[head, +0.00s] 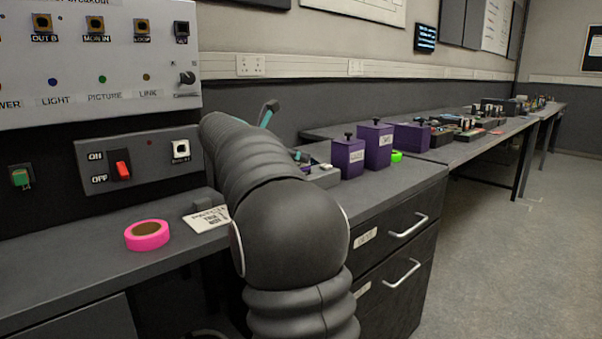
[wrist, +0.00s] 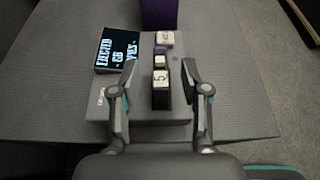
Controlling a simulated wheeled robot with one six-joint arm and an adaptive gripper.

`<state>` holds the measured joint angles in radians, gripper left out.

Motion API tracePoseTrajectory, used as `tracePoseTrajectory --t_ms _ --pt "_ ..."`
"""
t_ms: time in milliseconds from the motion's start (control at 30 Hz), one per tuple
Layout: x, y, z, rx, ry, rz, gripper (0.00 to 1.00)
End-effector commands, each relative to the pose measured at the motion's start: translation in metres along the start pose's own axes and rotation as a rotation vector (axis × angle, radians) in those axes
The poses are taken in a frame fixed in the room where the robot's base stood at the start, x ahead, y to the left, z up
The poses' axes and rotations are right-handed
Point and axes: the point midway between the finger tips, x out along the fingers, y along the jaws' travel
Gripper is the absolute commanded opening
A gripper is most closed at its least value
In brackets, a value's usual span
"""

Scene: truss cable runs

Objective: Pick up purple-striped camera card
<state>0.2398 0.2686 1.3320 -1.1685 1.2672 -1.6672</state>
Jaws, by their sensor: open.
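In the wrist view, small upright cards stand in a row in a grey holder (wrist: 178,118). The nearest is a black card (wrist: 161,97) with a white top marked 5. Behind it are a white-topped piece, a small purple-marked piece (wrist: 160,50) and a white-labelled piece (wrist: 165,39). The purple mark may be the purple-striped camera card, but it is too small to be sure. My gripper (wrist: 162,72) is open, with one finger on each side of the row and nothing clamped. In the head view my arm hides most of the gripper and part of the holder (head: 326,178).
A dark lettered display (wrist: 118,50) stands left of the cards, and a purple box (wrist: 160,12) is behind them. In the head view, purple boxes (head: 375,146) stand right of the holder. Pink tape (head: 147,236) and a white card (head: 205,219) lie on the bench.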

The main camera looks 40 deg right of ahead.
Motion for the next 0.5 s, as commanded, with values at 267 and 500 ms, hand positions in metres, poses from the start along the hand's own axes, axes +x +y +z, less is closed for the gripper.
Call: tracePoseTrajectory --t_ms 267,500 --pt "0.025 0.0 0.0 0.0 0.0 0.001 0.46" --pt "0.024 0.0 0.0 0.0 0.0 0.001 0.21"
